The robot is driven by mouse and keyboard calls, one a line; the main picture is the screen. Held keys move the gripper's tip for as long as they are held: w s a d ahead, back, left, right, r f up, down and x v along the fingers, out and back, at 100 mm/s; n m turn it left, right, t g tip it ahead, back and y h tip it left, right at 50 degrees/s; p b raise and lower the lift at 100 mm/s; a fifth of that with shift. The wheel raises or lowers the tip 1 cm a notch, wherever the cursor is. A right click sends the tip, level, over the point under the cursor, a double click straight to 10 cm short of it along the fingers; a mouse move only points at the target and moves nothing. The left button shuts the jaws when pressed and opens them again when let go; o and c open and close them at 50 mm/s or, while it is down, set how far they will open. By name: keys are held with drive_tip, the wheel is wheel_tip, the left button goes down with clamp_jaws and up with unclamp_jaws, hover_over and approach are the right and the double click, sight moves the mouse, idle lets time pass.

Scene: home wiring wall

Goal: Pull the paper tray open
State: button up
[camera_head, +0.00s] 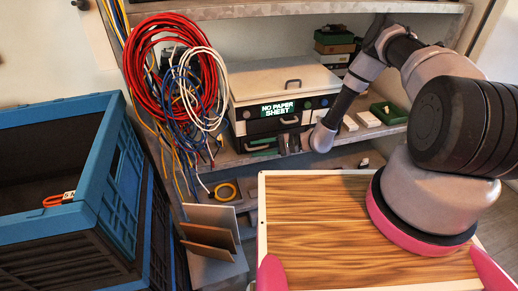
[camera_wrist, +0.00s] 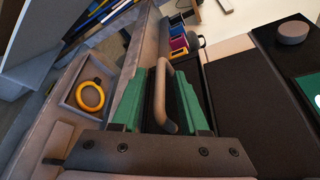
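The printer (camera_head: 262,86) stands on the wall shelf, with a lit screen (camera_head: 280,109) reading "NO PAPER SHEET". My gripper (camera_head: 291,143) is low at the printer's front, partly hidden by my arm. In the wrist view, the green-sided fingers of my gripper (camera_wrist: 165,95) lie on both sides of a tan bar handle (camera_wrist: 160,92). Whether both fingers press on it is unclear. I cannot tell how far the tray is out.
Red and blue cable coils (camera_head: 170,75) hang left of the printer. A blue crate (camera_head: 125,180) stands at left. White and green items (camera_head: 388,113) sit right of the printer.

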clamp_jaws()
drive_tip(key=shift+d, duration=0.1)
idle(1.2)
